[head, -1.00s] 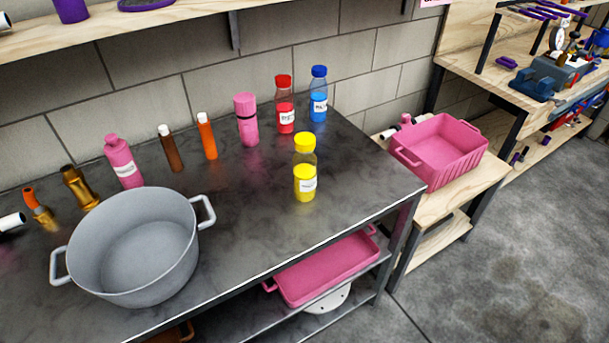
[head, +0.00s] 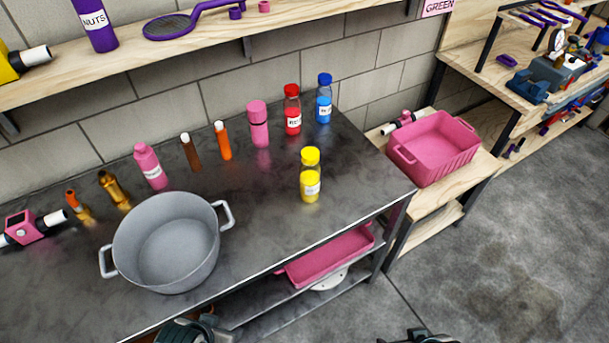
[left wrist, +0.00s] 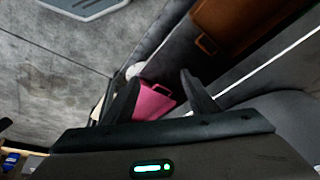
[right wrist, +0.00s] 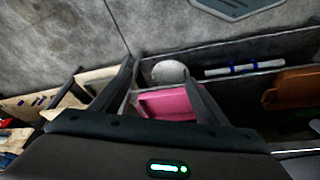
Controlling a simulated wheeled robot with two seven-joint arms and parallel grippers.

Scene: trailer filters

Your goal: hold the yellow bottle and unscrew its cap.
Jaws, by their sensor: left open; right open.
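The yellow bottle (head: 310,187) stands upright on the dark metal table, near its right end. It is clear above a yellow lower part, with a white label. Its yellow cap (head: 310,156) sits on top. My left gripper (head: 195,330) shows only in part at the bottom edge of the head view, below the table's front edge and well away from the bottle. In the left wrist view its fingers (left wrist: 160,88) are apart with nothing between them. My right gripper (right wrist: 158,75) is open and empty in the right wrist view. The bottle is in neither wrist view.
A large grey pot (head: 166,283) stands left of the bottle. A red bottle (head: 292,112) and a blue bottle (head: 324,100) stand behind it, with a pink flask (head: 258,124). A pink tray (head: 328,262) lies on the lower shelf. A pink crate (head: 437,150) is to the right.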

